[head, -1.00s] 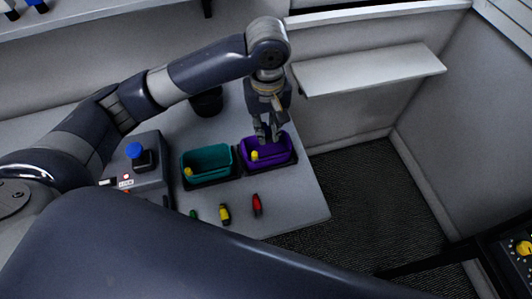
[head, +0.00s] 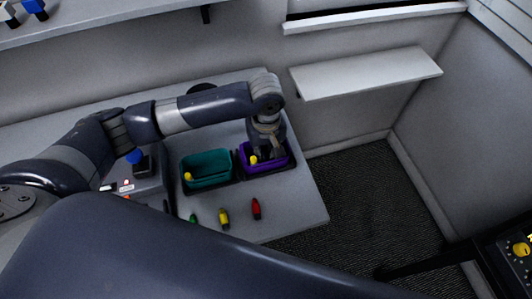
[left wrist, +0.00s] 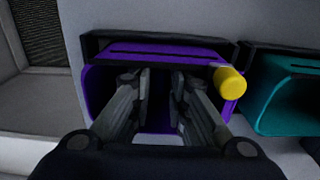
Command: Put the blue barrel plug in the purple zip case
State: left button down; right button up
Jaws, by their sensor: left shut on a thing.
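The purple zip case (head: 284,166) stands open on the table, with a yellow round part at its edge. It also shows in the left wrist view (left wrist: 100,95). My left gripper (head: 268,152) points down into its opening. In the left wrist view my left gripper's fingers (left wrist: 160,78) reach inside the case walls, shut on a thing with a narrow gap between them. The blue barrel plug itself is hidden between or below the fingers. My right gripper is out of view.
A teal case (head: 206,168) stands just left of the purple one. A red plug (head: 256,208), a yellow plug (head: 224,217) and a green plug (head: 193,219) lie in front. A wall shelf (head: 365,72) is beyond.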

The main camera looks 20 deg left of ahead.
pick_arm(q)
jog(key=c, duration=1.8)
grip_release()
jog(key=shift+f, duration=0.1)
notch_tip(320, 180, up, 12)
jog(key=shift+r+b, duration=0.15)
jog(key=shift+b, duration=0.45)
